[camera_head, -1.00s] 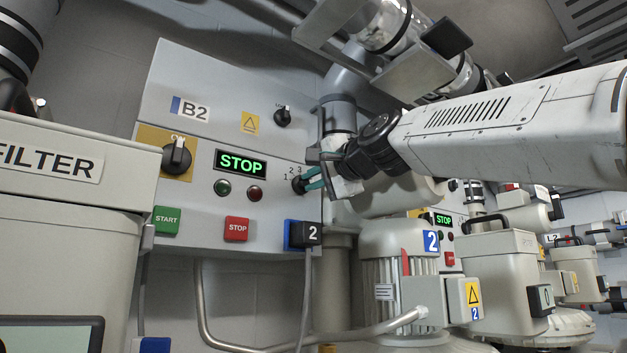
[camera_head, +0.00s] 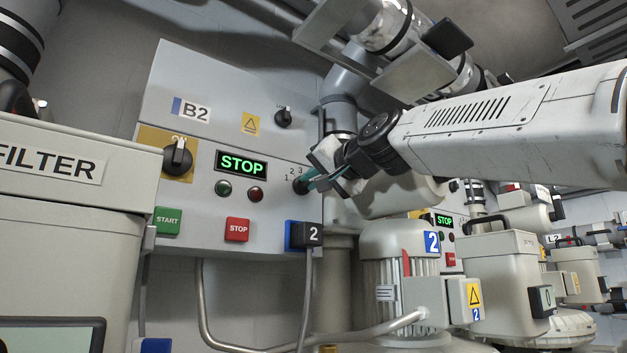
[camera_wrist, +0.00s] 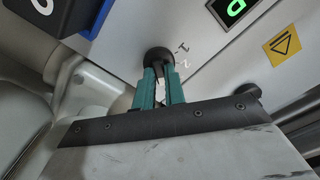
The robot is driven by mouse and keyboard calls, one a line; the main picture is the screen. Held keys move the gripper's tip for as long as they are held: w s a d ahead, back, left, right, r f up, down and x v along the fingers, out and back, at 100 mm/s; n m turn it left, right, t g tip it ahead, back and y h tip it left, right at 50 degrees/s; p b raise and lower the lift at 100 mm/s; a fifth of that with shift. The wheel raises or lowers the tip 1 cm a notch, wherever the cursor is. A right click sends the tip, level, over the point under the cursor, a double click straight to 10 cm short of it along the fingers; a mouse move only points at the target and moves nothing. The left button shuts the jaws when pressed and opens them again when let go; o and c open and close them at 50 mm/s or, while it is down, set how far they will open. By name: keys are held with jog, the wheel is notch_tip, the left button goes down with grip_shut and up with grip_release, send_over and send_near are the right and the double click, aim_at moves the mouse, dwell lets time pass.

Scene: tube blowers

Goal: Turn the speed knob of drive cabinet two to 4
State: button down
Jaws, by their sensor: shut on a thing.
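The grey drive cabinet (camera_head: 220,110) labelled B2 stands at the left centre of the head view. Its black speed knob (camera_head: 299,186) is low on the right of the front panel, with small numbers around it; 1, 2 and 3 show. My gripper (camera_head: 312,182) reaches it from the right, its teal fingers shut on the knob. In the wrist view the two fingers (camera_wrist: 159,84) close on the round black knob (camera_wrist: 158,56). Numbers 1 and 2 show beside it, tilted. The knob's pointer is hidden, so its setting cannot be read.
A lit STOP display (camera_head: 241,163), green START button (camera_head: 167,221), red STOP button (camera_head: 237,229) and main switch (camera_head: 177,158) sit left of the knob. A black plug marked 2 (camera_head: 313,233) is just below. A motor (camera_head: 392,250) and pipes crowd the right.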

dwell(0.3)
jog(key=c, duration=1.5)
grip_release()
jog(key=shift+o, duration=0.2)
jog(key=shift+s, duration=0.1)
jog(key=v, duration=0.7)
jog(key=shift+s+d, duration=0.25)
jog(key=shift+s, duration=0.05)
